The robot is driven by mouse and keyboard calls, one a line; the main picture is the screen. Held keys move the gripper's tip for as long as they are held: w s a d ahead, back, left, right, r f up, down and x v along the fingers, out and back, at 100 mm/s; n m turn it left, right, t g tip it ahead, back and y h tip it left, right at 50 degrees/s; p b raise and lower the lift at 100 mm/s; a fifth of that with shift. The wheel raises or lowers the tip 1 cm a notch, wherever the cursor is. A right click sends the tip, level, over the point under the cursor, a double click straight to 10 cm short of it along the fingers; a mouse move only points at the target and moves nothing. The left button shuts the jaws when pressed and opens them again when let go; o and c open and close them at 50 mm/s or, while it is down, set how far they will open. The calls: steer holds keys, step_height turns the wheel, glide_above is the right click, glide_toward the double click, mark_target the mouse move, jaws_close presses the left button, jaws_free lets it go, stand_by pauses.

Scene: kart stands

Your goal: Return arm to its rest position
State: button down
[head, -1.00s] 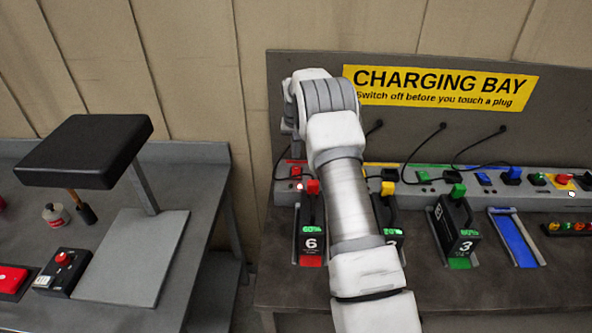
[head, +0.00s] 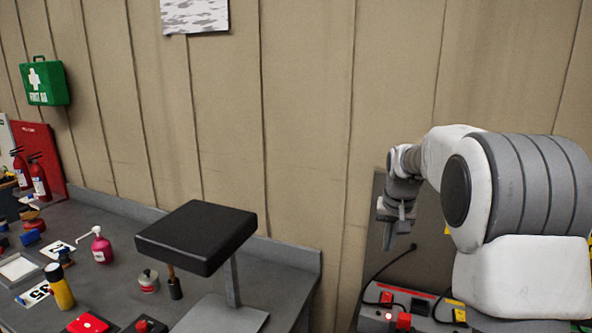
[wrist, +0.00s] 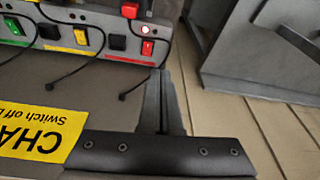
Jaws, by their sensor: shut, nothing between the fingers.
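My arm is raised and bent at the right of the head view. My gripper (head: 397,232) hangs from it with its fingers pointing down, in front of the charging bay's grey backboard (head: 376,225). The fingers are shut with nothing between them, and they also show in the wrist view (wrist: 165,100). The gripper is above the switch strip (head: 375,314) and apart from it. In the wrist view the strip (wrist: 75,52) shows red, yellow and green switches, and part of the yellow sign (wrist: 38,132) is in view. My arm hides much of the bay.
A dark bench (head: 130,235) at left carries a black-topped stand (head: 195,232), a pink bottle (head: 101,246), a yellow-and-black can (head: 59,288) and small items. A first aid box (head: 44,81) hangs on the wall. The space between stand and gripper is clear.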

steer(key=s+a+r, duration=0.3)
steer(key=s+r, duration=0.3)
steer(key=s, duration=0.3)
steer(key=s+a+n+t, duration=0.1)
steer(key=s+a, duration=0.1)
steer(key=s, duration=1)
steer(key=s+a+f+n+t, duration=0.1)
steer(key=s+a+n, duration=0.1)
steer(key=s, duration=1)
steer(key=shift+s+a+t+y+b, duration=0.3)
steer(key=shift+s+a+b, duration=0.1)
steer(key=shift+a, duration=0.1)
